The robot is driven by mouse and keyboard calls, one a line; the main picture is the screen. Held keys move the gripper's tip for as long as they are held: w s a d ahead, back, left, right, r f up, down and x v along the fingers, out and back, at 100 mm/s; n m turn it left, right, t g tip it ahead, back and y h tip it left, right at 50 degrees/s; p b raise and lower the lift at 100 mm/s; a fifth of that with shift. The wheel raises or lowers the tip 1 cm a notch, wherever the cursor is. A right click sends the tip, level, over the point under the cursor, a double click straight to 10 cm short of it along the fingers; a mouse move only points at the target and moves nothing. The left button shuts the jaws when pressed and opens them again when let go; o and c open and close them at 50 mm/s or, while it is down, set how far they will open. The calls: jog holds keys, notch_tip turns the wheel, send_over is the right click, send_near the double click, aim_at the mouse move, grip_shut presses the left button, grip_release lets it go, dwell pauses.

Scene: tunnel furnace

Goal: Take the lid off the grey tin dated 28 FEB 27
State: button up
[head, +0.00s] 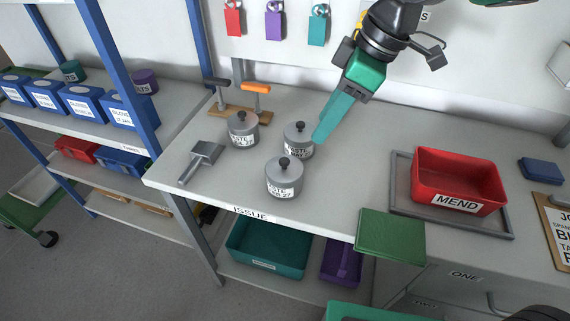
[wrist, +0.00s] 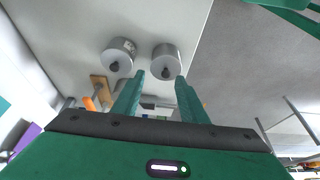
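Three grey tins, each with a lid and a black knob, stand on the white bench: one at the back left (head: 243,135), one at the back right (head: 297,146) and one in front (head: 284,184). Each carries a white label, but the dates are too small to read surely. All lids are on. My gripper (head: 320,137) is above the bench beside the back right tin, tilted down. In the wrist view my gripper (wrist: 158,80) has its two teal fingers apart with nothing held between them. Two tins (wrist: 120,53) (wrist: 166,60) show beyond the fingertips.
A grey scoop (head: 201,160) lies left of the tins. A wooden rack (head: 240,113) with handled tools stands behind. The red MEND bin (head: 460,182) sits in a grey tray (head: 400,191) at right. A green block (head: 391,235) is at the bench's front edge. Bench between tins and tray is clear.

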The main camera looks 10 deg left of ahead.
jog(key=s+a+n, duration=0.1)
jog(key=s+a, duration=0.1)
jog(key=a, duration=0.1)
send_near(284, 159)
jog(key=shift+x, duration=4.1)
jog(key=shift+d, duration=0.1)
grip_shut()
